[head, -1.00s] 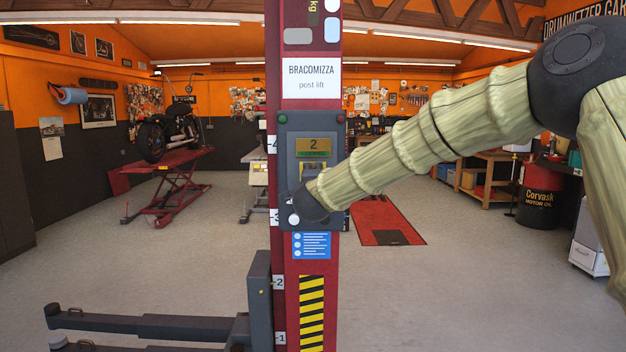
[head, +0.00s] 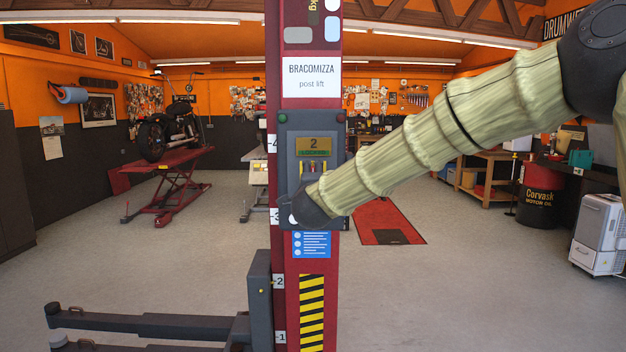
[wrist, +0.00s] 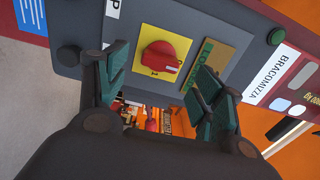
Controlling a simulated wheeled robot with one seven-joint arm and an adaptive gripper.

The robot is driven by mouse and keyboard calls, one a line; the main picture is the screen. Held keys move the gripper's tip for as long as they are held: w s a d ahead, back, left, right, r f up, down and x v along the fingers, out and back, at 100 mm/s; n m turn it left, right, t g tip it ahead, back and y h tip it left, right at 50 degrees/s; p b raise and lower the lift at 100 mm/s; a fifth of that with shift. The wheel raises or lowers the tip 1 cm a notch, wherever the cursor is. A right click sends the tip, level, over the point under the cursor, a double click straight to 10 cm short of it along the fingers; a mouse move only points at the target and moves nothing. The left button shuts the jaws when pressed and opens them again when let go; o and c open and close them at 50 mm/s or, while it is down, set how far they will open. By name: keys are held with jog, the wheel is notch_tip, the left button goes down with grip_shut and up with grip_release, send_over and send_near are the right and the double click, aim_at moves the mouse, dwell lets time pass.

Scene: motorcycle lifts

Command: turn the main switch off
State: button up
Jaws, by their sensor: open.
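The main switch (wrist: 166,56) is a red rotary knob on a yellow plate in the wrist view. A "1" shows on the plate beside the knob. The plate sits on the grey control box (head: 286,160) of the red lift post. My gripper (wrist: 162,76) is open in the wrist view, with one dark green finger on each side of the knob. I cannot tell whether either finger touches it. In the head view, my arm's dark end hides the lower part of the box, and only a little yellow and red of the switch area shows.
A "2 LOCKED" display (head: 313,147) is above the switch area on the box. Dark lift arms (head: 150,325) extend low to the left of the post. A motorcycle on a red lift (head: 175,160) stands behind left.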

jog(key=s, duration=0.7)
jog(key=shift+s, duration=0.25)
jog(key=shift+f, duration=0.1)
notch_tip(320, 180, down, 22)
jog(key=s+d+r+n+g, duration=0.1)
jog(key=d+n+g, duration=0.2)
jog(key=n, duration=0.1)
jog(key=s+d+f+n+g, duration=0.2)
jog(key=s+f, duration=0.2)
jog(key=f, duration=0.5)
jog(key=s+d+f+n+g+y, duration=0.15)
jog(key=s+f, duration=0.25)
jog(key=f, duration=0.5)
jog(key=s+d+f+n+g+h, duration=0.1)
jog(key=s+d+f+n, duration=0.15)
jog(key=f, duration=0.55)
jog(key=s+d+f+n+g, duration=0.2)
jog(key=s+d+f+g, duration=0.1)
jog(key=s+f, duration=0.75)
jog(key=s+d+f+n+g, duration=0.2)
jog(key=s+d+f+g, duration=0.15)
jog(key=s+f, duration=0.65)
jog(key=s+d+f+n+g, duration=0.1)
jog(key=s+d+f+g, duration=0.1)
jog(key=s, duration=0.9)
jog(key=s+d+f+n+g, duration=0.2)
jog(key=s+d, duration=0.3)
jog(key=s, duration=0.7)
jog(key=shift+f, duration=0.5)
